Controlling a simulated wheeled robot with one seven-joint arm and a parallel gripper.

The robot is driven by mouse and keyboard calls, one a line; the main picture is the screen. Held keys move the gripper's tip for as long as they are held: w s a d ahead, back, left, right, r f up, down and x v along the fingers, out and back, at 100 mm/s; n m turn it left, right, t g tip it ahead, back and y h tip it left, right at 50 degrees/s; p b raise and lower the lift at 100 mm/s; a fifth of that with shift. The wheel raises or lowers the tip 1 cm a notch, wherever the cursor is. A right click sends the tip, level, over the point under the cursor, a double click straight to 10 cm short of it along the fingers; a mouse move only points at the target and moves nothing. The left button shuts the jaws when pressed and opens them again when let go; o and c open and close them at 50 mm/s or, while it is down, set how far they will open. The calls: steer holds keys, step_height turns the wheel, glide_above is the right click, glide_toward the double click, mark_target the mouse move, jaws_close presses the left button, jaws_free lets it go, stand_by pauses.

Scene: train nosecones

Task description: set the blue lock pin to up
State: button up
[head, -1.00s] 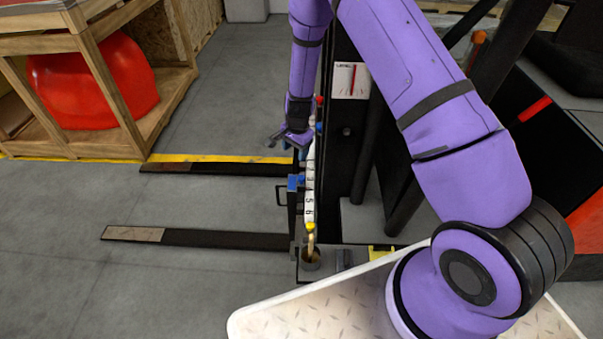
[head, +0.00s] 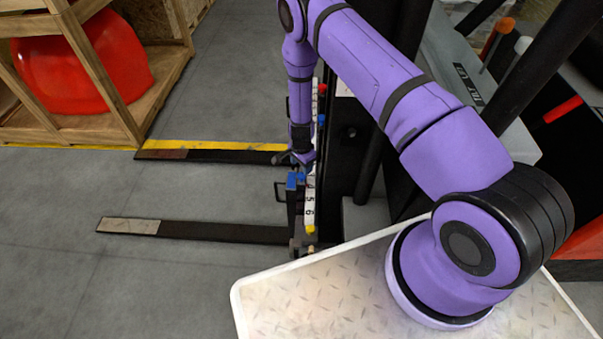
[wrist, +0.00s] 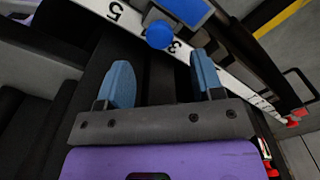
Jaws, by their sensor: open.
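The blue lock pin, a round blue knob (wrist: 159,35), shows in the wrist view beside a blue block (wrist: 187,9), next to the white numbered scale (wrist: 128,24). In the head view the blue block (head: 295,181) sits on the forklift carriage, left of the scale (head: 310,203); the knob is too small to tell apart there. My gripper (head: 299,158) is just above the block in the head view. In the wrist view my gripper (wrist: 160,72) is open, its two blue fingertips pointing toward the knob, which lies just beyond the gap. Nothing is between the fingers.
Two dark forks (head: 200,231) stretch left over the grey floor. The black mast (head: 347,140) stands right of the scale. Small red (head: 321,89) and blue (head: 321,119) markers sit higher along the scale. A wooden crate (head: 110,125) holds a red nosecone (head: 85,65).

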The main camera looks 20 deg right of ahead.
mark_target(301, 175)
step_height(301, 175, down, 6)
steer(key=shift+r, duration=0.15)
stand_by(0.3)
jaws_close()
steer(key=shift+r, duration=1.75)
jaws_free()
